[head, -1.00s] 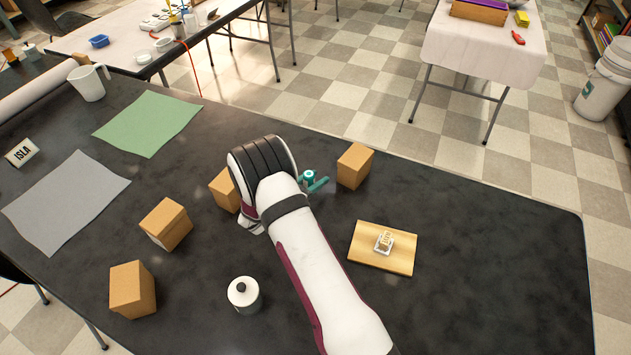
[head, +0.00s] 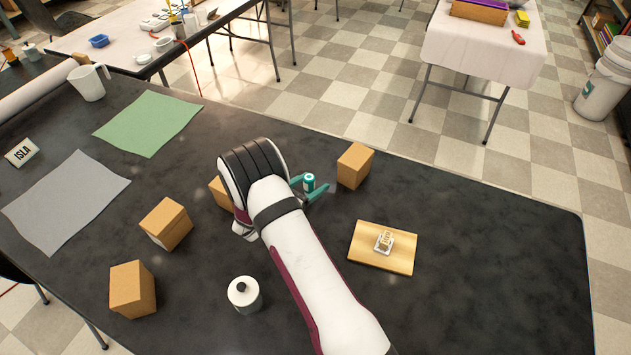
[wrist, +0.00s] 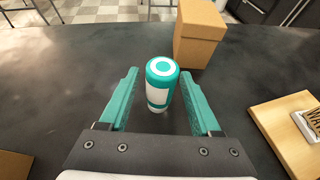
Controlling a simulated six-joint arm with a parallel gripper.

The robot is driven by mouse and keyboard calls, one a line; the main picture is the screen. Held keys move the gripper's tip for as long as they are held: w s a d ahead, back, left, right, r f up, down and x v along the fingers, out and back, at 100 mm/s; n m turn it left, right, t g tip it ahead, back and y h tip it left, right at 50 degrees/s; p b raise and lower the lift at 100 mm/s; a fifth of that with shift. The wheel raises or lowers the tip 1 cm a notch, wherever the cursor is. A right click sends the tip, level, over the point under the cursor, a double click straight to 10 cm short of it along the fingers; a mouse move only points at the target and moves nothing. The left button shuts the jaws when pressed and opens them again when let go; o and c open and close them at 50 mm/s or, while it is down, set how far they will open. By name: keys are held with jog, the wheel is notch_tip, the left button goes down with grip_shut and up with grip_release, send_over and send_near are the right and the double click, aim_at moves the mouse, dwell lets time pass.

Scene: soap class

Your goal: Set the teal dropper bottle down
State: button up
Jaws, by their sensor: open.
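The teal dropper bottle (head: 309,181) stands upright on the black table, left of a cardboard box. In the wrist view the bottle (wrist: 161,84), with its teal top and pale label, stands between and beyond the roots of my open fingers, with a visible gap on each side. My gripper (head: 309,188) is open, its teal fingers to either side of the bottle. In the wrist view my gripper (wrist: 160,92) shows both fingers apart, and nothing is clamped. The bottle's base appears to rest on the table.
A cardboard box (head: 355,166) stands close to the bottle's right. More boxes (head: 166,224) stand at left, one partly behind my arm. A wooden board (head: 383,248) with a small stamp-like piece lies at right. The table's right end is clear.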

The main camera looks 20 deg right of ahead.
jog(key=v, duration=0.9)
jog(key=shift+s+a+r, duration=0.15)
jog(key=shift+a, duration=0.1)
jog(key=s+d+r+m+g+y, duration=0.1)
jog(key=s+d+r+m+g, duration=0.25)
jog(key=s+r+m, duration=0.4)
jog(key=s+d+r+m+g+y, duration=0.25)
jog(key=s+r+m+g, duration=0.25)
jog(key=s+m, duration=0.55)
jog(key=s+a+r+m+y, duration=0.3)
jog(key=s+a+m+y, duration=0.6)
jog(key=s, duration=0.5)
jog(key=a+m+t, duration=0.1)
jog(key=a+m, duration=0.1)
jog(key=m, duration=0.1)
jog(key=shift+s+a+r, duration=0.15)
jog(key=shift+a+r, duration=0.05)
jog(key=shift+y, duration=0.25)
